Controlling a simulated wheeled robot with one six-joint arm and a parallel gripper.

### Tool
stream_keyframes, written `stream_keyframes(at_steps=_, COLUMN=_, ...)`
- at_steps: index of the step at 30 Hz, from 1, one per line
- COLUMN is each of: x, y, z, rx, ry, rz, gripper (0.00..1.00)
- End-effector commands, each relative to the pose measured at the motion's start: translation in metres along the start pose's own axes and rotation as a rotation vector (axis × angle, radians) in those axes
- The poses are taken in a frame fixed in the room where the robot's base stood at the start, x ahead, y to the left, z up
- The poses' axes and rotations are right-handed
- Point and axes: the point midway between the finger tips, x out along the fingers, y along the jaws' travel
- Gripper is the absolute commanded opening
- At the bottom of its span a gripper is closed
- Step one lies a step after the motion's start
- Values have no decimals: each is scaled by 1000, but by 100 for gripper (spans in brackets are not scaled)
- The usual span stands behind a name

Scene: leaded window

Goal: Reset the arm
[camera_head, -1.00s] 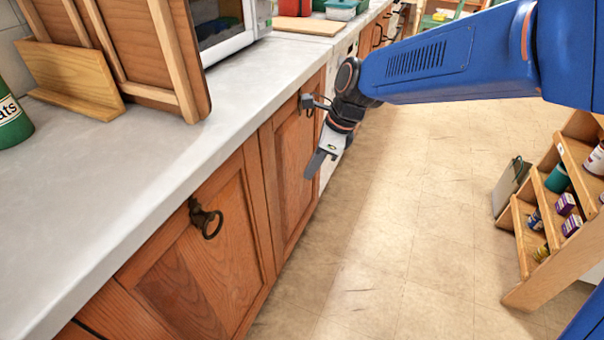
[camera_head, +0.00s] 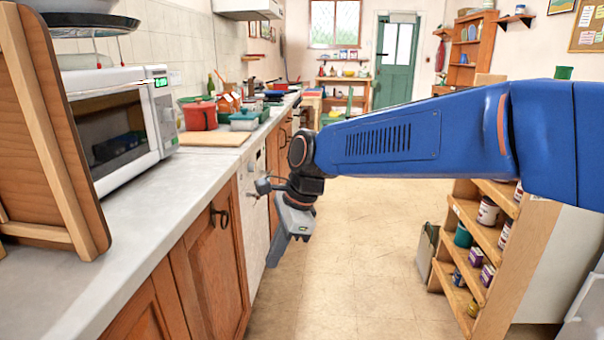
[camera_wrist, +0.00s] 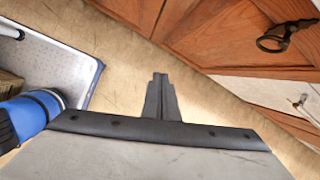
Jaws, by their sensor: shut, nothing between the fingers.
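My gripper (camera_head: 276,252) is at the end of my blue arm, pointing down over the floor beside the cabinet fronts in the head view. In the wrist view its fingers (camera_wrist: 160,90) are together with nothing between them. The cabinet door (camera_head: 208,268) with a dark ring handle (camera_head: 221,217) stands to its left, closed. The wrist view also shows wooden cabinet fronts and a dark ring handle (camera_wrist: 286,36) at upper right, apart from the fingers.
The grey counter (camera_head: 150,220) runs along the left, with a microwave (camera_head: 120,125) and a red pot (camera_head: 200,115). A wooden shelf with cans (camera_head: 475,318) stands at the right. The floor (camera_head: 345,240) between is clear. A green door (camera_head: 395,65) is at the back.

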Motion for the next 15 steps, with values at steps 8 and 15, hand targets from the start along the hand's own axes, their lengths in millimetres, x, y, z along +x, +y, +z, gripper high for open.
stream_keyframes(at_steps=8, x=-52, y=50, z=-99, rx=-321, ry=102, rz=-92, gripper=0)
stream_keyframes(at_steps=15, x=-79, y=107, z=-169, rx=-598, ry=222, rz=-119, gripper=0)
